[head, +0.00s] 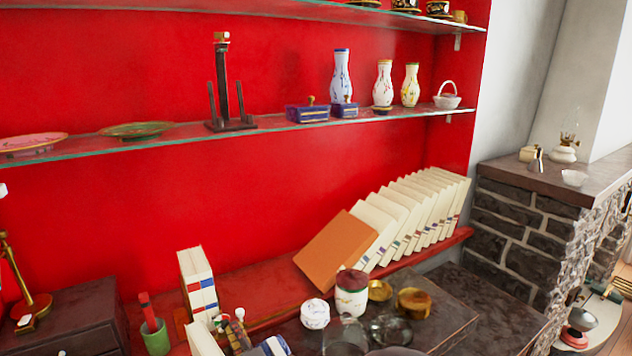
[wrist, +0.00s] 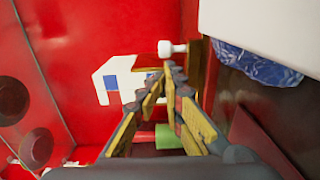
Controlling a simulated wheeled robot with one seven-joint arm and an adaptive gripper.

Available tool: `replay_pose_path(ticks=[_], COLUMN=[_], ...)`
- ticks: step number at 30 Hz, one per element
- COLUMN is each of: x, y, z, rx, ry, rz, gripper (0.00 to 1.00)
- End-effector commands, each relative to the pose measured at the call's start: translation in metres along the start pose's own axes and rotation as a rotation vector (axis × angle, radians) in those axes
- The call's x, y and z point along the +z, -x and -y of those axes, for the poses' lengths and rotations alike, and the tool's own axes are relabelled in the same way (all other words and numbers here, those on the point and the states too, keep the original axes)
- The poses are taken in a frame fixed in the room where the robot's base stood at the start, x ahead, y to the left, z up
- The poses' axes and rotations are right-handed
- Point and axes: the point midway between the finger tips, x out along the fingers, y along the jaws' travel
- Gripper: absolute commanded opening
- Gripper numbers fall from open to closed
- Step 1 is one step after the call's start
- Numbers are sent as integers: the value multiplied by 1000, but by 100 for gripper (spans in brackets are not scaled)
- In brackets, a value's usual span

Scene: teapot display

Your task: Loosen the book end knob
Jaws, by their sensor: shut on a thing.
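A small white knob (wrist: 172,48) with a short stem shows in the wrist view, joined to a brownish upright part (wrist: 198,55). I take it to be the book end knob. It also shows in the head view (head: 239,313) as a small white spot low in the picture. My gripper (wrist: 167,72) has dark fingers with yellow pads, drawn close together at their tips, right at the knob. It is shut on the knob, though the contact itself is hard to make out. In the head view my gripper (head: 236,330) is small, and most of the book end is hidden.
White books with blue and red labels (head: 198,283) stand beside my gripper. A green cup (head: 156,339) holding a red item is to the left. Jars (head: 351,294) and leaning books (head: 405,220) are to the right. A glass shelf (head: 280,125) runs above.

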Motion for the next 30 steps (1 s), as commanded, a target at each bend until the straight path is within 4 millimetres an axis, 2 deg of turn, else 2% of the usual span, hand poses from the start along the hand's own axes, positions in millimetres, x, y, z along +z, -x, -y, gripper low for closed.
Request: replay_pose_path(ticks=[1, 14, 30], x=[-2, 6, 7], y=[-4, -3, 52], z=[-14, -14, -5], rx=[26, 26, 9], ry=[-1, -1, 0], rz=[-5, -3, -2], gripper=[0, 0, 0])
